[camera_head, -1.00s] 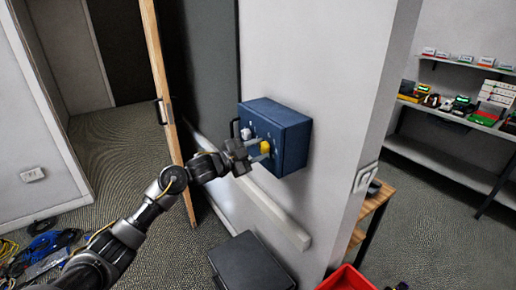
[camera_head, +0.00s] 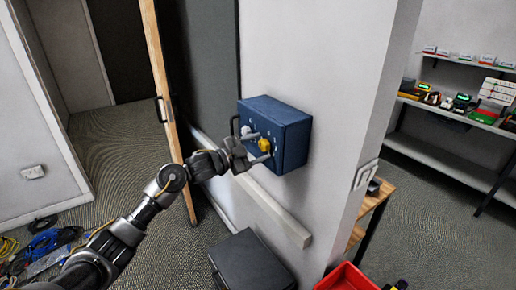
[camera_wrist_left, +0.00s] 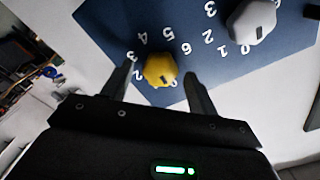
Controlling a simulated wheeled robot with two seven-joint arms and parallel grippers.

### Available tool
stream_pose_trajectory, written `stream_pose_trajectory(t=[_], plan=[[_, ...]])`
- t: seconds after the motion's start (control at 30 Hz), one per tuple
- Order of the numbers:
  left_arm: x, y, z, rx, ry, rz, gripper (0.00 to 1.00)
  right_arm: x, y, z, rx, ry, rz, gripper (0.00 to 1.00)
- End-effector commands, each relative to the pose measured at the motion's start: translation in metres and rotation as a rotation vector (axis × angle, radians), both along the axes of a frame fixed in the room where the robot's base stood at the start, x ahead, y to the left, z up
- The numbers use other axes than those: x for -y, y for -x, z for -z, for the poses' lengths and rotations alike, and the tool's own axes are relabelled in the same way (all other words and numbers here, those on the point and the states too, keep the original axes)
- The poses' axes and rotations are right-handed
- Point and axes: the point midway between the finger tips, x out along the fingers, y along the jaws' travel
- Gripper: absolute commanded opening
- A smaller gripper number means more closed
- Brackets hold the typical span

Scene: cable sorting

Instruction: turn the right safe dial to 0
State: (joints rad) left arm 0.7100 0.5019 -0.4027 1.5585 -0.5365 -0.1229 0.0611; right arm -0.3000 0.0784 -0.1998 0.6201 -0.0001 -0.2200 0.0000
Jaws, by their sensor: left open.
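The safe (camera_head: 292,142) is a blue box on the white wall, its front facing left. It has a grey-white dial (camera_head: 246,131) and, to its right, a yellow dial (camera_head: 265,145). The grey dial (camera_wrist_left: 252,20) is at upper right there. My left gripper (camera_head: 257,148) is open, its fingers on either side of the yellow dial; contact cannot be told. My right gripper is out of view.
A dark handle (camera_head: 235,127) stands out from the safe's left side. A wooden door edge (camera_head: 168,95) is left of it. A dark box (camera_head: 255,262) and red bin (camera_head: 347,278) stand below. Cables (camera_head: 45,242) lie on the floor at left.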

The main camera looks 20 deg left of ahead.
Motion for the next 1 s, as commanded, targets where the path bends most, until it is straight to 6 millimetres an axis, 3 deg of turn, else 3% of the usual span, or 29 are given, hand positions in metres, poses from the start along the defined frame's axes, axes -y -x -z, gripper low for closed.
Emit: stream_pose_trajectory(t=[0.53, 1.0], plan=[[-0.060, 0.071, 0.004, 0.000, -0.002, -0.001, 0.59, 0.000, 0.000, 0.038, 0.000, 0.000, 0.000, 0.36], [-0.067, 0.081, 0.001, -0.001, 0.000, -0.001, 0.59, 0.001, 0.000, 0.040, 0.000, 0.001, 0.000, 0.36]])
